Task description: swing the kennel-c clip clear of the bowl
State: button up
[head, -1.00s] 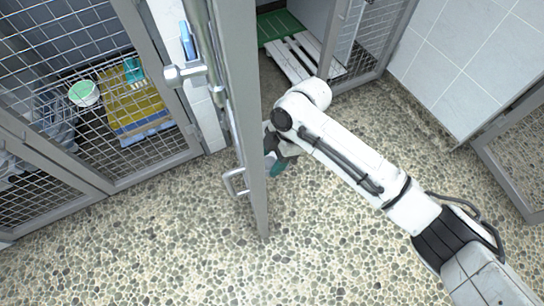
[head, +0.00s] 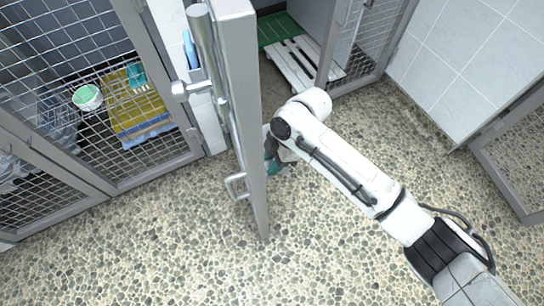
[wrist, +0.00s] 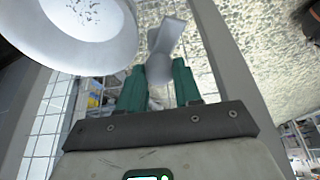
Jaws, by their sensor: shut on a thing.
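My gripper (wrist: 158,85) shows green fingers in the wrist view, closed on a grey metal clip (wrist: 163,45) that widens towards its far end. A pale round bowl (wrist: 90,35) fills the upper left of the wrist view, with a speckled patch at its middle. The clip's far end lies close to the right of the bowl's rim; I cannot tell whether they touch. In the head view my gripper (head: 272,163) is mostly hidden behind the open grey gate (head: 253,130). The bowl and clip do not show there.
The gate's loop handle (head: 237,185) and latch bar (head: 190,88) stick out leftwards. A mesh kennel at left holds a yellow towel (head: 135,105) and a green-topped tub (head: 87,97). A white slatted board (head: 290,65) lies behind. The pebbled floor (head: 160,250) in front is clear.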

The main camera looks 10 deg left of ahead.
dwell(0.3)
jog(key=o, duration=1)
jog(key=shift+o, duration=0.2)
jog(key=p+v, duration=0.4)
jog(key=v, duration=0.6)
jog(key=shift+d+r+p, duration=0.15)
jog(key=shift+r+p, duration=0.2)
jog(key=shift+r, duration=0.05)
